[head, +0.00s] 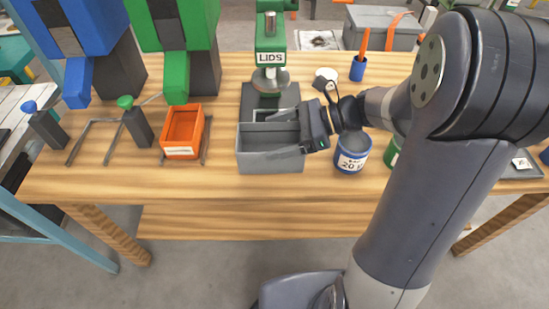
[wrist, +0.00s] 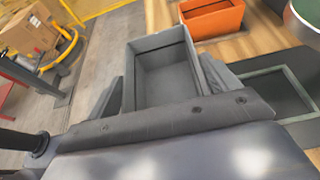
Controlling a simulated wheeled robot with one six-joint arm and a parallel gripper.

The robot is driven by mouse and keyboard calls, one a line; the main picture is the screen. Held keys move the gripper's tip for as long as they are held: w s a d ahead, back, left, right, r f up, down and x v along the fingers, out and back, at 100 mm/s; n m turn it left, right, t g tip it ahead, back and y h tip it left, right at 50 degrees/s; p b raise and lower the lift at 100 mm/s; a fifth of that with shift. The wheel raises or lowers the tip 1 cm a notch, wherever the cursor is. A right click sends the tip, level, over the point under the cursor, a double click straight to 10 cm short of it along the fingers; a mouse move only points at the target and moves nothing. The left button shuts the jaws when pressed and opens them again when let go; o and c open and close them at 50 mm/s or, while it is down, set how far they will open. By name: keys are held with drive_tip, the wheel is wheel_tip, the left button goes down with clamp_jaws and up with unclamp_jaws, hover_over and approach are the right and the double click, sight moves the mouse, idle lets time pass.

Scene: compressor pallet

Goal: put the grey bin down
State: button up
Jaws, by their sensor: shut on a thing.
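The grey bin (head: 270,160) is an open, empty rectangular box at the middle of the wooden bench, in front of the green press. My gripper (head: 314,132) reaches it from the right and is shut on it. In the wrist view the bin (wrist: 165,78) lies between the fingers of my gripper (wrist: 168,92), its inside empty and its far end pointing up the picture. The bin looks level. Whether its underside touches the bench top or hangs just above it I cannot tell.
An orange bin (head: 182,132) sits in a metal rail frame to the left; another frame (head: 95,140) is empty. The green press labelled LIDS (head: 270,55) stands behind. A blue-banded tin (head: 352,153) stands close right of my gripper. Bare bench (head: 215,182) shows along the front.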

drive_tip(key=shift+f+b, duration=0.5)
drive_tip(key=shift+f, duration=3.5)
drive_tip(key=shift+f, duration=0.1)
drive_tip(key=o, duration=1.2)
drive_tip(key=shift+d+r, duration=0.2)
drive_tip(key=shift+d, duration=0.05)
drive_tip(key=v, duration=1.1)
drive_tip(key=shift+s+d+r, duration=0.1)
drive_tip(key=shift+d+r, duration=0.05)
drive_tip(key=shift+d, duration=0.1)
